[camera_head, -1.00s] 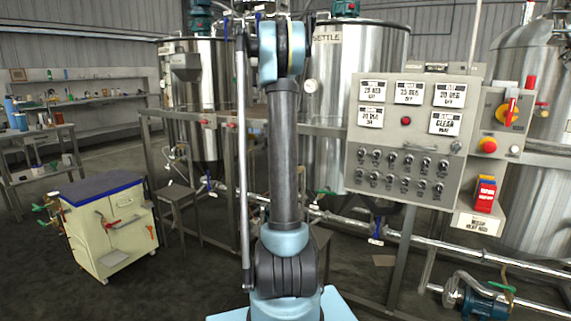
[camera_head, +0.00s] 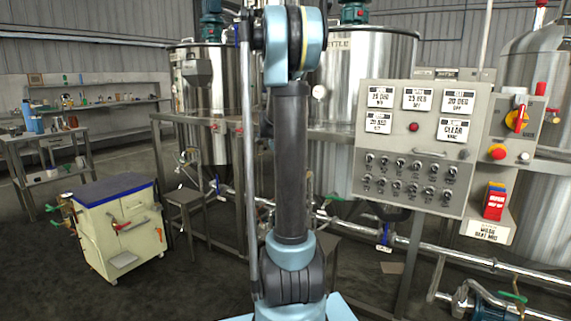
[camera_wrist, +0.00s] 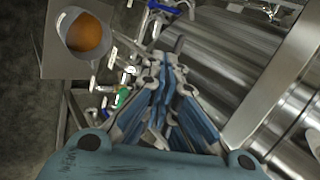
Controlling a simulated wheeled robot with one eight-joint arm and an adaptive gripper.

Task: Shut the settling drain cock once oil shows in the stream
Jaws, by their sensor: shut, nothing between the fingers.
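The settling tank (camera_head: 365,75) is the steel vessel behind my arm in the head view, its label partly covered. A blue-handled cock (camera_head: 385,236) hangs below it, right of my arm. A green handle (camera_head: 333,199) is on the pipework nearby. In the wrist view my gripper (camera_wrist: 166,68) is shut and empty. Ahead of it is a blue handle (camera_wrist: 164,8), apart from the fingers; a green handle (camera_wrist: 123,96) is to their left. A round cup (camera_wrist: 84,36) with orange-brown content sits at upper left. I cannot make out a stream. The head view hides my gripper.
A control panel (camera_head: 413,150) with switches stands right of my arm; one card reads CLEAR. A cream cart (camera_head: 122,235) and a stool (camera_head: 188,200) stand left. Pipes (camera_head: 470,256) and a pump (camera_head: 492,308) lie low at right. Some floor at left is open.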

